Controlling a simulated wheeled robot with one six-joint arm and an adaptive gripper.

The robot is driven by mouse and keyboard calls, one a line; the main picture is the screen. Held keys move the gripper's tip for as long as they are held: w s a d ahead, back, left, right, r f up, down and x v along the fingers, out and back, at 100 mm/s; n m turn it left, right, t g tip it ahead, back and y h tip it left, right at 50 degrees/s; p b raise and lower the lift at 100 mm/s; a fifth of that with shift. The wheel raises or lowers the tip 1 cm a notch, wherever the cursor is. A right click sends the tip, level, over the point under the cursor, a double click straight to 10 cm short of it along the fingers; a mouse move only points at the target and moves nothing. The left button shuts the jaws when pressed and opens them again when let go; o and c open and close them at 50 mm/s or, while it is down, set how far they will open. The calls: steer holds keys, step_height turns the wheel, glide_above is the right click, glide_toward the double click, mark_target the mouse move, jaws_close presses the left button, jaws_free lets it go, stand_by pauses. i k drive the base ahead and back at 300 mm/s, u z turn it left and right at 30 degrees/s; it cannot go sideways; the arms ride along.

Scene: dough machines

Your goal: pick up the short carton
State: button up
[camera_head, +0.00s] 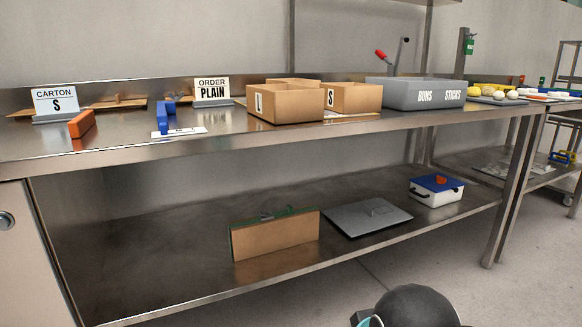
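A brown open carton marked "S" (355,98) stands on the steel worktop, just right of a brown open carton marked "L" (285,104). The S carton is partly hidden at its left by the L carton. Which one is called short is not written; the S carton looks the smaller. Another brown edge (291,82) shows behind the L carton. A dark rounded part of my own arm (415,307) shows at the bottom edge. My gripper's fingers are not visible.
A grey bin marked "BUNS" and "STICKS" (415,95) stands right of the cartons. The lower shelf holds a brown panel (275,238), a grey lid (367,217) and a white box (436,196).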

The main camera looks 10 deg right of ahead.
mark_target(343, 98)
steer(key=z, duration=2.2)
steer(key=i, duration=1.25)
steer(key=u, duration=2.7)
